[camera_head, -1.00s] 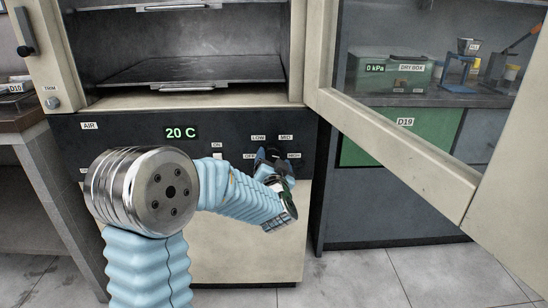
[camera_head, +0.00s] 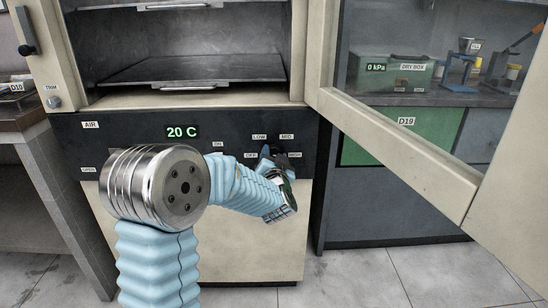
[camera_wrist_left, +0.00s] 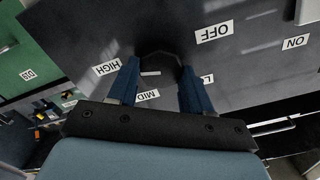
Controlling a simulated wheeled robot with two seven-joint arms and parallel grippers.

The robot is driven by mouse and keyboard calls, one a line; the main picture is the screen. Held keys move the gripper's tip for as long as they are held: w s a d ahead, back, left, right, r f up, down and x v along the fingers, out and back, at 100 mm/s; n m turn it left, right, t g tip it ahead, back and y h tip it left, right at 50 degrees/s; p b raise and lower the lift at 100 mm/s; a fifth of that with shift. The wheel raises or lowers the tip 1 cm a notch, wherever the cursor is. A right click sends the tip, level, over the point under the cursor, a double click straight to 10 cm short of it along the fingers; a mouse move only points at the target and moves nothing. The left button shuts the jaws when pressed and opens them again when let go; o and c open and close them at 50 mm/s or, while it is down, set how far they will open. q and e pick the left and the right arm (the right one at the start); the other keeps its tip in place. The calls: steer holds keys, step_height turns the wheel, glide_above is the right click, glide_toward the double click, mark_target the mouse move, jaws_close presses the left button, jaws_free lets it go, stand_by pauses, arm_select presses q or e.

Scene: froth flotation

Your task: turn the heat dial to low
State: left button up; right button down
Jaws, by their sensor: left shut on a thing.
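The heat dial (camera_wrist_left: 160,62) is a dark round knob on the black control panel, with a small white mark on its face. Labels OFF, HIGH and MID surround it in the left wrist view, and a part-hidden label starting with L shows beside the right finger. My left gripper (camera_wrist_left: 158,72) has its two blue fingers on either side of the dial, shut on it. In the head view, my left gripper (camera_head: 271,154) reaches the panel below the LOW and MID labels and mostly hides the dial. I cannot tell which label the dial points to. My right gripper is not in view.
A green display (camera_head: 181,132) on the panel reads 20 C. The oven chamber (camera_head: 190,70) above is open, with metal shelves.

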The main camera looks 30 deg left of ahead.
arm_select(q)
steer(key=shift+f+n+b, duration=0.15)
steer(key=shift+n+b, duration=1.6)
steer(key=shift+n, duration=0.05)
steer(key=n+b, duration=0.3)
steer(key=shift+a+n, duration=0.1)
steer(key=shift+n, duration=0.2)
steer(key=n+b, duration=0.2)
steer(key=n, duration=0.1)
steer(key=shift+s+n+b, duration=0.1)
steer(key=shift+n+b, duration=0.3)
steer(key=shift+a+f+n+b, duration=0.1)
steer(key=shift+n+b, duration=2.85)
steer(key=shift+n, duration=1.2)
steer(key=shift+a+f+n+b, duration=0.1)
steer(key=shift+n+b, duration=2.85)
steer(key=shift+n, duration=1.2)
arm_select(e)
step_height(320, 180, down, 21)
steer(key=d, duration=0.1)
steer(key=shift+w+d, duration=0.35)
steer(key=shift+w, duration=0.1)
